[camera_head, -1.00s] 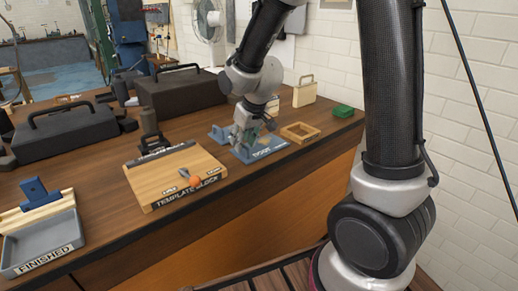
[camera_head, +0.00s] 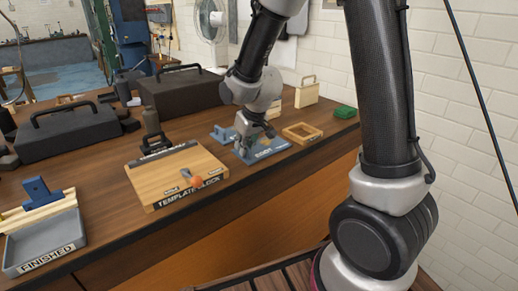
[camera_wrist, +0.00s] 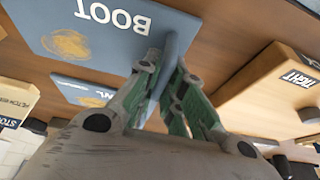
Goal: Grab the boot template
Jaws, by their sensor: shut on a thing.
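The boot template (camera_head: 268,151) is a flat blue-grey plate on the wooden bench, right of the template block. In the wrist view the boot template (camera_wrist: 100,30) shows upside-down "BOOT" lettering, a tan emblem and a raised blue-grey grip at its edge. My gripper (camera_head: 249,141) is over the plate in the head view. In the wrist view the green-padded fingers of my gripper (camera_wrist: 168,88) are on both sides of the raised grip, shut on it. The plate looks flat; I cannot tell whether it is off the bench.
Another blue template (camera_head: 222,134) lies just behind. The wooden template block (camera_head: 165,170) stands left, and a small wooden frame (camera_head: 318,131) lies right. The grey FINISHED tray (camera_head: 75,228) is at the front left. A dark toolbox (camera_head: 180,92) and a green item (camera_head: 345,111) stand farther back.

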